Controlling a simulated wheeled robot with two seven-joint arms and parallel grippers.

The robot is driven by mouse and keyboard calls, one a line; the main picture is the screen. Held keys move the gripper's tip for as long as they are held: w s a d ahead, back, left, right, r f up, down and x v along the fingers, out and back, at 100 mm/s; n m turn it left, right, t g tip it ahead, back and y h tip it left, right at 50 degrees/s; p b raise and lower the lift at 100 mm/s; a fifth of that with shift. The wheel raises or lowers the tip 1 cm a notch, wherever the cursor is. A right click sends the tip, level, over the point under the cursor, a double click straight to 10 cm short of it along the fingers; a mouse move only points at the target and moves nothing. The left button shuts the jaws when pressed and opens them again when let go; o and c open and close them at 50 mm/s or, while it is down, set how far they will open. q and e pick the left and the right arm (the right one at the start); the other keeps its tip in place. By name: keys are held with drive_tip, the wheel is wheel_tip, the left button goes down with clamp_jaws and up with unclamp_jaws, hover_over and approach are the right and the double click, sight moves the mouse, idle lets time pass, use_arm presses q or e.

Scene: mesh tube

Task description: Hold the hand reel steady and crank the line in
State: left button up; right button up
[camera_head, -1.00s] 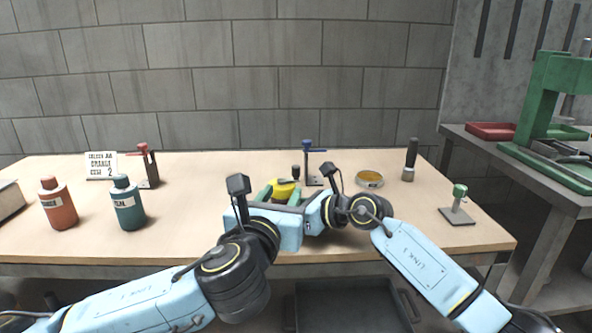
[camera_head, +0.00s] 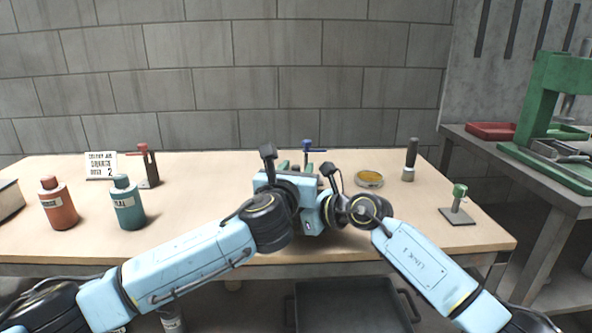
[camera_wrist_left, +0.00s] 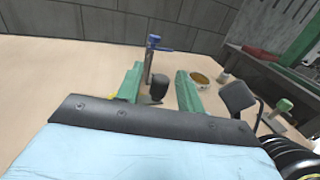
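My left gripper (camera_head: 294,165) reaches over the middle of the table. In the left wrist view its two green fingers (camera_wrist_left: 160,86) stand apart, with a black knob (camera_wrist_left: 158,87) between them; I see no clear contact. The knob seems to be the crank handle of the hand reel. In the head view my left wrist hides the reel and knob. My right arm reaches in from the right beside the left wrist; its fingers are hidden.
A blue-topped post (camera_head: 307,150) stands just behind the left gripper. A round yellow dish (camera_head: 369,179), a black-handled tool (camera_head: 411,160) and a green-topped stand (camera_head: 458,205) are to the right. Red (camera_head: 58,205) and teal (camera_head: 128,203) bottles and a red-topped post (camera_head: 148,167) are left.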

use_arm(q)
drive_tip(key=shift+c, duration=0.5)
clamp_jaws()
drive_tip(key=shift+m+h, duration=0.4)
drive_tip(key=shift+h, duration=0.2)
drive_tip(key=m+g+h, duration=0.1)
drive_tip(key=h, duration=0.1)
drive_tip(key=m+g+h, duration=0.1)
drive_tip(key=m+h, duration=0.1)
drive_tip(key=s+m+g+h, duration=0.1)
drive_tip(key=g, duration=0.1)
drive_tip(key=shift+a+h, duration=0.25)
drive_tip(key=shift+h, duration=0.15)
drive_tip(key=shift+s+a+m+g+h, duration=0.1)
drive_tip(key=shift+s+m+g+h, duration=0.1)
drive_tip(key=shift+m+g+h, duration=0.7)
drive_tip(key=shift+s+a+m+g+h, duration=0.1)
drive_tip(key=shift+s+m+g+h, duration=0.1)
drive_tip(key=shift+m+g+h, duration=0.6)
drive_tip(key=shift+s+a+m+g+h, duration=0.15)
drive_tip(key=shift+m+g+h, duration=0.35)
drive_tip(key=shift+m+g, duration=0.6)
drive_tip(key=shift+s+d+g, duration=0.1)
drive_tip(key=shift+g, duration=0.3)
drive_tip(key=shift+o, duration=0.5)
unclamp_jaws()
